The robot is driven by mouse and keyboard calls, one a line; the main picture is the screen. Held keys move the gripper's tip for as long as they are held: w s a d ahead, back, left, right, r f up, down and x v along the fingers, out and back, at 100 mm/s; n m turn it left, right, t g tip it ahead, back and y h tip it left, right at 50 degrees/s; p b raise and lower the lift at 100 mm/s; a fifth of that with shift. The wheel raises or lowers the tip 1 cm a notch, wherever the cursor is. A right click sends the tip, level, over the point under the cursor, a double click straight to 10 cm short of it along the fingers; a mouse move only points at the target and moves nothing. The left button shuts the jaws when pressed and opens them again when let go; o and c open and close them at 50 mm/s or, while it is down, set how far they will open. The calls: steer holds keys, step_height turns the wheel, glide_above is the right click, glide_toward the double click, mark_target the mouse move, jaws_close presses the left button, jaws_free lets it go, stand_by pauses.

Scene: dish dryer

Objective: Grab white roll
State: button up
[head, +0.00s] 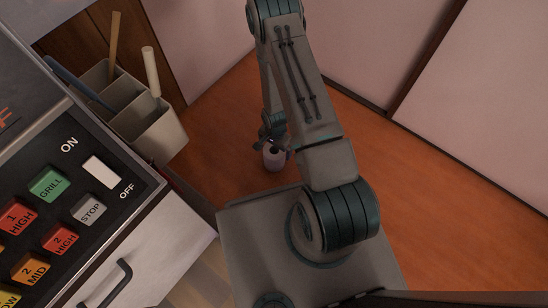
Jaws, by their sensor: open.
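A small pale cylinder, which looks like the white roll (274,159), stands upright on the orange-brown surface in the head view. My gripper (273,144) is at its top, reaching down from the arm. The jaws are open, with a finger showing close to the roll's upper right side. The fingers are small and dark here, so I cannot tell whether they touch the roll or are around it. Part of the roll's top is hidden by the gripper.
A beige utensil holder (157,137) with several sticks in it stands at the upper left. Beside it is an appliance control panel (75,205) with coloured buttons, above a white front with a dark handle (113,285). Pale wall panels (460,80) bound the back. The orange-brown floor (440,210) at right is clear.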

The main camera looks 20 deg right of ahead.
mark_target(274, 153)
step_height(274, 153, down, 5)
steer(key=b, duration=0.3)
steer(key=shift+a+f, duration=0.1)
steer(key=shift+a, duration=0.05)
steer(key=c, duration=1)
